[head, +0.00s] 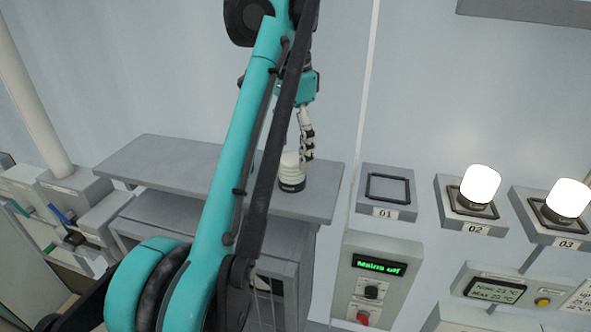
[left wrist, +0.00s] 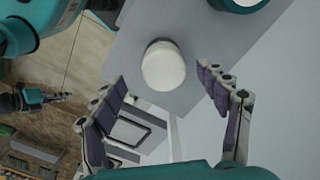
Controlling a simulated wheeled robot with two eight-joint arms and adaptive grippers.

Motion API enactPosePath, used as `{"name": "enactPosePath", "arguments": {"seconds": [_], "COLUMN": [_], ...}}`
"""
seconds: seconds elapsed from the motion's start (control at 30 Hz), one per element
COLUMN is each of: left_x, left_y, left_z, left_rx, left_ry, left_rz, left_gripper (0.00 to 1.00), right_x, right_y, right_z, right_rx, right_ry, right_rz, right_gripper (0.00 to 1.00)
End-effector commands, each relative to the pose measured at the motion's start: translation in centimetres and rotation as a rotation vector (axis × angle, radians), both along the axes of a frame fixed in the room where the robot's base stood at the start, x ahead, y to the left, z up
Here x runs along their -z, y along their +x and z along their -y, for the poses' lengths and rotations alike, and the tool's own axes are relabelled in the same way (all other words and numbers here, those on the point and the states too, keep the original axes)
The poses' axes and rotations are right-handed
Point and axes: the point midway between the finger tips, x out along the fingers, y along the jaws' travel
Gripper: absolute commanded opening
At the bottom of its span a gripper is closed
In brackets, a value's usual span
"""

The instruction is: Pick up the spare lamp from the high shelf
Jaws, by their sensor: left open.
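The spare lamp (head: 291,172), a white dome on a black base, stands upright on the grey high shelf (head: 165,163). In the left wrist view the lamp (left wrist: 163,66) shows as a pale round top, ahead of and between my open fingers. My left gripper (head: 306,150) is beside the lamp at its right side in the head view, and my teal arm crosses in front of the shelf. The left gripper (left wrist: 167,105) is open and holds nothing. I cannot tell whether a finger touches the lamp.
Right of the shelf (left wrist: 125,65) are an empty square socket 01 (head: 388,188) and lit lamps 02 (head: 480,185) and 03 (head: 567,198). A panel (head: 378,266) reads "Mains off". A white pipe (head: 32,100) rises at the left. The wall is close behind the shelf.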

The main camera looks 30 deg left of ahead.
Motion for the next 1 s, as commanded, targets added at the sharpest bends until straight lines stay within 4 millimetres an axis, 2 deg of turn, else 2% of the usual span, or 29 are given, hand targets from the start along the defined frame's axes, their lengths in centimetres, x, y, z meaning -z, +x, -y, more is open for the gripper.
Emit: {"name": "enactPosePath", "arguments": {"seconds": [0.17, 0.4, 0.5, 0.77, 0.9, 1.0], "left_x": [1.4, 4.7, 5.5, 5.7, 5.7, 5.7], "left_y": [0.1, 0.4, 0.3, 0.4, 0.4, 0.4], "left_z": [-0.1, -0.4, -0.4, -0.4, -0.4, -0.4], "left_rx": [-0.001, 0.0, -0.001, -0.001, -0.001, -0.001], "left_ry": [0.0, -0.001, 0.0, -0.001, 0.0, 0.0], "left_rz": [0.0, 0.001, 0.0, 0.001, 0.001, 0.001], "left_gripper": [0.75, 0.75, 0.75, 0.75, 0.38, 0.16], "right_x": [0.1, -0.2, -0.2, -0.2, -0.2, -0.2], "right_y": [0.0, 0.0, 0.0, 0.0, 0.0, 0.0], "right_z": [0.0, 0.0, 0.0, 0.0, 0.0, 0.0], "right_rx": [0.0, 0.0, 0.0, 0.0, 0.0, 0.0], "right_ry": [0.0, 0.0, 0.0, 0.0, 0.0, 0.0], "right_rz": [0.0, 0.0, 0.0, 0.0, 0.0, 0.0], "right_gripper": [0.0, 0.0, 0.0, 0.0, 0.0, 0.0]}}
